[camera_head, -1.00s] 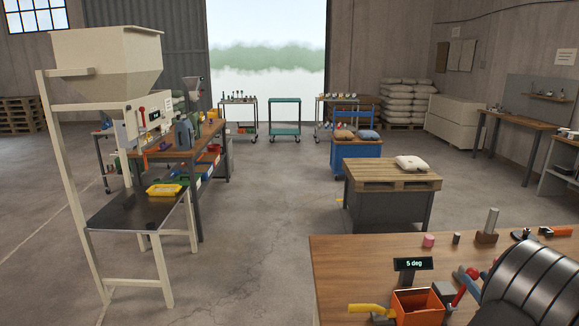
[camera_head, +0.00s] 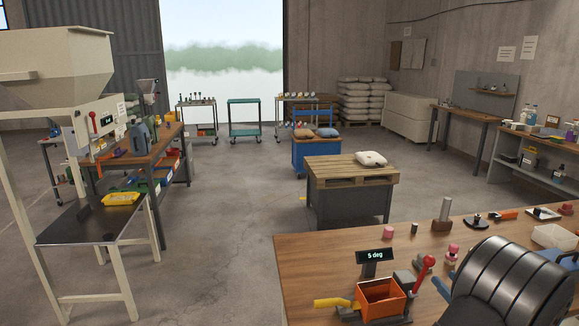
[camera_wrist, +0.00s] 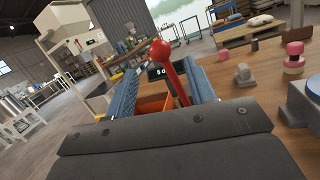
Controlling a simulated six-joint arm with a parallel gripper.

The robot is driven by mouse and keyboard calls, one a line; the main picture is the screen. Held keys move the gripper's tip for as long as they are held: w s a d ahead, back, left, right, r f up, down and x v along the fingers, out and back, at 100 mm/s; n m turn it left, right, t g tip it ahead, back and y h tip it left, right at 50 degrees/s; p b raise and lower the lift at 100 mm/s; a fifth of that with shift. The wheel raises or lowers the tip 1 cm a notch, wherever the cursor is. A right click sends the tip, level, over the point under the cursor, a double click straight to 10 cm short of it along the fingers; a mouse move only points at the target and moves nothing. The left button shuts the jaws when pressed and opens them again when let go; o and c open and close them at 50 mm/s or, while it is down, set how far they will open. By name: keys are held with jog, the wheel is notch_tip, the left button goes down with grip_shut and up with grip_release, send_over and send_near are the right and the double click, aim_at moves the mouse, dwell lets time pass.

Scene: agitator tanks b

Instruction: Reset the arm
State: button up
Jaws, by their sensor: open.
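My gripper (camera_wrist: 160,68) is open, with its two blue fingers spread apart in the wrist view. A lever with a red ball (camera_wrist: 160,50) stands tilted and shows between the fingers; I cannot tell whether they touch it. The same red-ball lever (camera_head: 428,261) is on the workbench in the head view, beside an orange bin (camera_head: 380,299). The bin (camera_wrist: 152,103) also shows past the fingers in the wrist view. A small display (camera_head: 375,256) behind it reads "5 deg". Nothing is held in my gripper.
The wooden workbench (camera_head: 320,260) carries a metal post on a block (camera_head: 443,215), pink pieces (camera_head: 389,233) and a white tray (camera_head: 555,237). A hopper stand (camera_head: 60,80) is at the left. Open floor (camera_head: 230,215) lies between stand and bench.

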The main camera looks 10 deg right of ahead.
jog(key=x, duration=1)
jog(key=shift+w, duration=0.1)
jog(key=shift+w+g+h, duration=0.3)
jog(key=shift+w+g, duration=0.4)
jog(key=shift+w, duration=0.05)
jog(key=g, duration=0.1)
send_near(434, 264)
jog(key=x, duration=1.1)
jog(key=shift+w, duration=0.35)
